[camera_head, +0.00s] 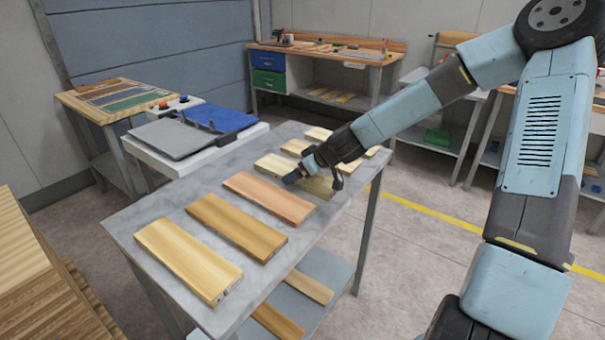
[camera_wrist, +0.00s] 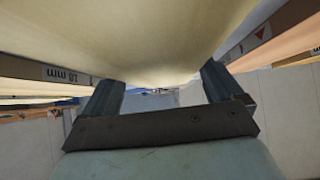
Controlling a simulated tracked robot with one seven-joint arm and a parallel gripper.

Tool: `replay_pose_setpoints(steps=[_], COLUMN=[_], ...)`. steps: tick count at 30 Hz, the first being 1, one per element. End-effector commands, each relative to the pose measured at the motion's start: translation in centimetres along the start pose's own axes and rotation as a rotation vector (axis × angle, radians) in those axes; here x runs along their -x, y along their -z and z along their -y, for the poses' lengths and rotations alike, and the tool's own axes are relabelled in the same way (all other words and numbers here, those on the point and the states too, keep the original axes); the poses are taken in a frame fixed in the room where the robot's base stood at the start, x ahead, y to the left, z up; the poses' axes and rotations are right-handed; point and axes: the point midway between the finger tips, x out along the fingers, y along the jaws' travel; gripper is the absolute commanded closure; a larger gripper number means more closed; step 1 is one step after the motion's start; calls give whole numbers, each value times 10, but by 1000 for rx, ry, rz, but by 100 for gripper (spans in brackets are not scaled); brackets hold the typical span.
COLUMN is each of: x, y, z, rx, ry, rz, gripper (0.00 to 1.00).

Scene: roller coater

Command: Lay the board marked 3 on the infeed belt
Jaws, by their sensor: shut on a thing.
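My gripper (camera_head: 318,180) is shut on a pale wooden board (camera_head: 319,188) at the far part of the grey table. In the wrist view the board (camera_wrist: 150,40) fills the top of the picture between my two fingers (camera_wrist: 160,82). No number on it can be read, so I cannot tell if it is the board marked 3. I cannot tell whether it touches the table. A white machine (camera_head: 150,163) at the left carries a grey flat bed (camera_head: 172,138) and a blue panel (camera_head: 220,118); I cannot tell which is the infeed belt.
The grey table (camera_head: 150,203) bears a row of boards: a pale one (camera_head: 188,258), a brown one (camera_head: 236,225), a reddish one (camera_head: 268,198) and several beyond my gripper. More boards lie on its lower shelf (camera_head: 325,268).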

Motion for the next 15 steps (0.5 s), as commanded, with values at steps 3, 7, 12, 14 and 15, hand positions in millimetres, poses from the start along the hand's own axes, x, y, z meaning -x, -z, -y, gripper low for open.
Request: replay_pose_setpoints(steps=[3, 7, 12, 14, 15], x=[4, 11, 32, 42, 49], y=[4, 12, 25, 27, 29], z=[-1, -1, 3, 8, 11], rx=[1, 3, 3, 3, 3], ry=[-2, -4, -6, -6, -7], rz=[-1, -1, -2, 0, 0], gripper=[51, 51, 51, 51, 51])
